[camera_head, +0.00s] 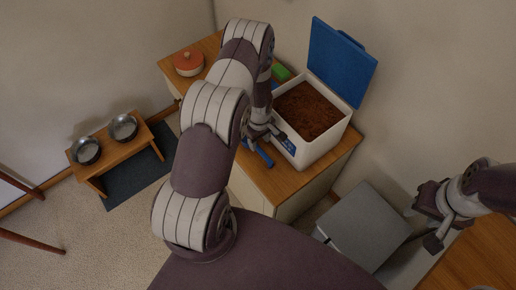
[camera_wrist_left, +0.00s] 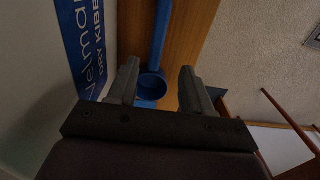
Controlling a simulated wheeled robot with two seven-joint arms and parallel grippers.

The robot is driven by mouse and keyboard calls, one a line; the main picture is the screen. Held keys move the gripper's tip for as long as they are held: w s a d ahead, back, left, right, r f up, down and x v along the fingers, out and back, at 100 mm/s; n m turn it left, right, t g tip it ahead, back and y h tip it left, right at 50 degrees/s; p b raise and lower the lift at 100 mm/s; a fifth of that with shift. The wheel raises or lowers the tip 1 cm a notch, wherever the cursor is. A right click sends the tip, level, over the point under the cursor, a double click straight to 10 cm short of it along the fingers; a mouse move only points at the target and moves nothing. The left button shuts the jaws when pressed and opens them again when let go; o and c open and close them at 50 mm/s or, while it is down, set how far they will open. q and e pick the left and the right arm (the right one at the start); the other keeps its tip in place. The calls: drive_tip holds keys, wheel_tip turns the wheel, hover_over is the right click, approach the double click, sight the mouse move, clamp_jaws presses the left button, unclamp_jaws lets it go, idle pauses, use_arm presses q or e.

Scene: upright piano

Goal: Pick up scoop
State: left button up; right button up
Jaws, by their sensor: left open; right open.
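The blue scoop (camera_head: 264,155) lies on the wooden cabinet top, beside the front of the white kibble bin. In the left wrist view the scoop (camera_wrist_left: 160,42) shows a long handle and a round cup, seen between the two fingers. My left gripper (camera_head: 262,134) is open at the bin's near left side, close to the scoop; its fingers (camera_wrist_left: 160,82) hold nothing, and I cannot tell whether they touch the scoop. My arm hides part of this area in the head view. My right gripper (camera_head: 432,215) is open and empty at the far right.
The kibble bin (camera_head: 327,143) is full of brown kibble, its blue lid (camera_head: 341,62) open. A green item (camera_head: 281,72) and an orange-lidded pot (camera_head: 188,62) stand behind on the cabinet. A grey box (camera_head: 362,228) stands at right. A stand with two metal bowls (camera_head: 118,153) is at left.

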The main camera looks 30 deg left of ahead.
sight(259, 149)
use_arm(q)
drive_tip(key=f, duration=0.4)
drive_tip(key=f+p, duration=0.1)
drive_tip(key=shift+w+a+f, duration=0.15)
drive_tip(key=shift+w+f, duration=0.15)
drive_tip(key=shift+f, duration=0.1)
drive_tip(key=shift+w+f, duration=0.1)
drive_tip(key=shift+f, duration=0.15)
clamp_jaws()
wheel_tip(259, 149, up, 18)
drive_tip(key=b, duration=0.2)
